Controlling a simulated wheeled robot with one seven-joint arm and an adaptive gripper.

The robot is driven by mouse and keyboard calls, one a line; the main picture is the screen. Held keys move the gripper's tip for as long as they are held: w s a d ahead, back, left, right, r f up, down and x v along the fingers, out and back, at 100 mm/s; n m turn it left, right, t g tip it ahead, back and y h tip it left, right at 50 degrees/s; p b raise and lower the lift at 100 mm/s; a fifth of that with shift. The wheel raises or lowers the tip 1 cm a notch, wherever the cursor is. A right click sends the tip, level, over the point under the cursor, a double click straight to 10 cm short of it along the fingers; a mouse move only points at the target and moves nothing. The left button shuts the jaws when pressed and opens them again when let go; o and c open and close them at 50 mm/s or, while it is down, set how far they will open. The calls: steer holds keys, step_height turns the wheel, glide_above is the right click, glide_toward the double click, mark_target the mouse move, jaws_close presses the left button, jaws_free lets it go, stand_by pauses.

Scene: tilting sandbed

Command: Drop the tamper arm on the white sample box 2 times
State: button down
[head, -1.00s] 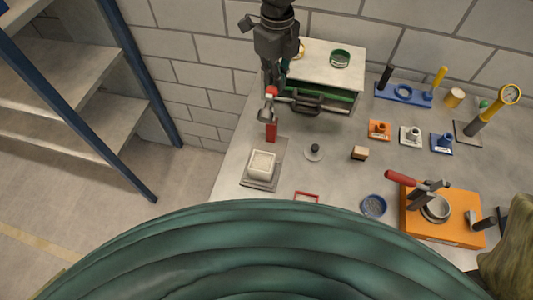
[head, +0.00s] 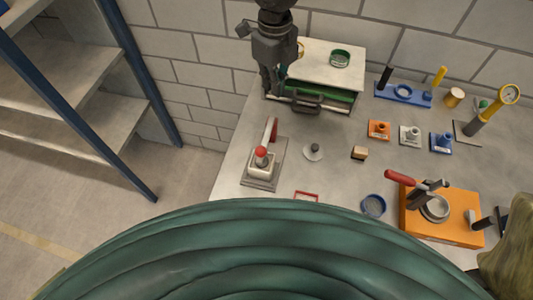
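The white sample box (head: 256,174) sits on a grey base plate (head: 275,172) at the left of the bench. The tamper arm (head: 272,131) lies down over the box, its red knob (head: 261,151) above the box top. A dark part under the knob rests on or very near the box; the exact contact is too small to tell. My gripper (head: 271,90) hangs behind and above the tamper, apart from the knob. It holds nothing and its fingers look parted.
A cabinet with a green drawer (head: 325,98) and dark handle (head: 306,106) stands close to my gripper. A small grey weight (head: 314,151) and a wooden block (head: 359,153) lie to the right of the tamper. An orange stand (head: 455,220) is further right.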

stand_by(0.3)
step_height(320, 180, up, 8)
steer(key=p, duration=0.8)
stand_by(0.7)
